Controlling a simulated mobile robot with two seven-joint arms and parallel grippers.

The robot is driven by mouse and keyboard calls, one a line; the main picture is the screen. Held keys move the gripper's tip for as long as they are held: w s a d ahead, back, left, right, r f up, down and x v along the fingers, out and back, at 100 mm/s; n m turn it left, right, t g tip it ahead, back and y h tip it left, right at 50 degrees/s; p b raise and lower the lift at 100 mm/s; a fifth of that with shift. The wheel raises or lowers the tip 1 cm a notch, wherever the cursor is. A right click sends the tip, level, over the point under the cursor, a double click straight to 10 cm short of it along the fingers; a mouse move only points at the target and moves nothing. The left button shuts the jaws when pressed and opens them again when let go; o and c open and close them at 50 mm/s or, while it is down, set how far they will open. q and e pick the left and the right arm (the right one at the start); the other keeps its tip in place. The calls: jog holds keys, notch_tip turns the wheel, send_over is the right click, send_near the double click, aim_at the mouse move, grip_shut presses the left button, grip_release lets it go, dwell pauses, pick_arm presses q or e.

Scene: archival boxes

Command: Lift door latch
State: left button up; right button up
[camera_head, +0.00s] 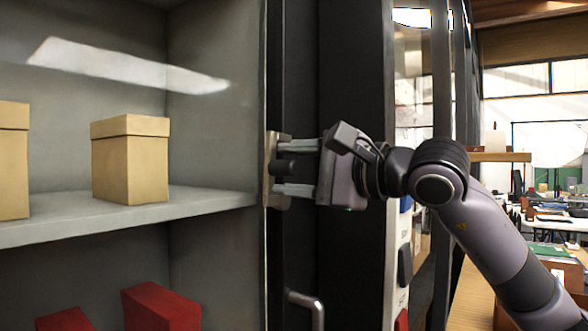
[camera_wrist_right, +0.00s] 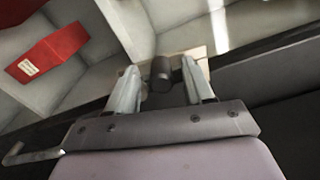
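The door latch shows as a dark round knob (camera_head: 284,168) on a pale upright plate (camera_head: 271,170), on the dark door frame at the right edge of the cabinet. My right gripper (camera_head: 282,167) points left at it, with one finger above the knob and one below. In the right wrist view the knob (camera_wrist_right: 161,74) sits between the two spread fingers of the right gripper (camera_wrist_right: 163,84), with gaps on both sides. The gripper is open around the knob and not shut on it. My left gripper is not in view.
A bent metal handle (camera_head: 306,307) juts out below the latch. A room with desks (camera_head: 553,222) lies to the right.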

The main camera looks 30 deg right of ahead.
aim_at(296, 170)
jog(key=shift+s, duration=0.1)
jog(key=shift+s+d, duration=0.2)
jog(key=shift+s, duration=0.1)
jog(key=b+v, duration=0.2)
jog(key=v, duration=0.3)
jog(key=shift+s+f, duration=0.1)
jog(key=shift+s, duration=0.05)
jog(key=shift+s+d, duration=0.2)
jog(key=shift+s, duration=0.25)
